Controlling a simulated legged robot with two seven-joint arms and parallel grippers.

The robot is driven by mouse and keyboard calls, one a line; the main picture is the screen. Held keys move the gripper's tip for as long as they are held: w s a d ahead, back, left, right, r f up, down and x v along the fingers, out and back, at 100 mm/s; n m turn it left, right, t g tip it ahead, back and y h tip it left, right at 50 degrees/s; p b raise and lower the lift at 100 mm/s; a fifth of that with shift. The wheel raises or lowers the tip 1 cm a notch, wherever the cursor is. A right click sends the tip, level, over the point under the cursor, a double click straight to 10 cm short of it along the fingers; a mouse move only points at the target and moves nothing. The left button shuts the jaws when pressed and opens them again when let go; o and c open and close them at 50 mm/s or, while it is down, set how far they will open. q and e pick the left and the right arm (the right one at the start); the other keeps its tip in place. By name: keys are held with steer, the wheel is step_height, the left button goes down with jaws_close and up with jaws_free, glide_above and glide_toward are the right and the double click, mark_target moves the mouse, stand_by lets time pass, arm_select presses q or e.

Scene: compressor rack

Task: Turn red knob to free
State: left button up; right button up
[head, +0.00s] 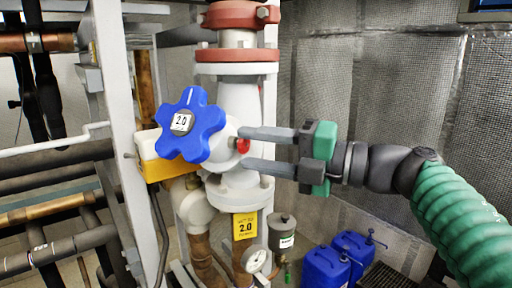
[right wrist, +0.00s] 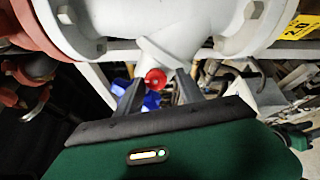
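The red knob (head: 243,145) is a small red piece on the side of the white valve body (head: 240,105). It also shows in the right wrist view (right wrist: 156,78), at the end of a white stub. My right gripper (head: 242,149) comes in from the right with two dark grey fingers apart. In the head view one finger is above the red knob and one below. In the right wrist view the knob appears between the fingertips, and I see no clear contact. My left gripper is in neither view.
A large blue handwheel (head: 189,124) marked 2.0 sits left of the red knob. A white post (head: 115,120) stands further left, with pipes beyond. Below are a yellow tag (head: 245,225), a gauge (head: 256,260) and blue canisters (head: 325,267). A grey mesh wall is behind.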

steer(key=shift+o, duration=0.3)
steer(key=shift+r, duration=0.2)
steer(key=shift+d, duration=0.1)
steer(key=b+v, duration=0.3)
steer(key=v, duration=1.3)
steer(key=shift+d, duration=0.4)
steer(key=shift+s+a, duration=0.1)
steer(key=shift+s, duration=0.1)
steer(key=shift+w, duration=0.1)
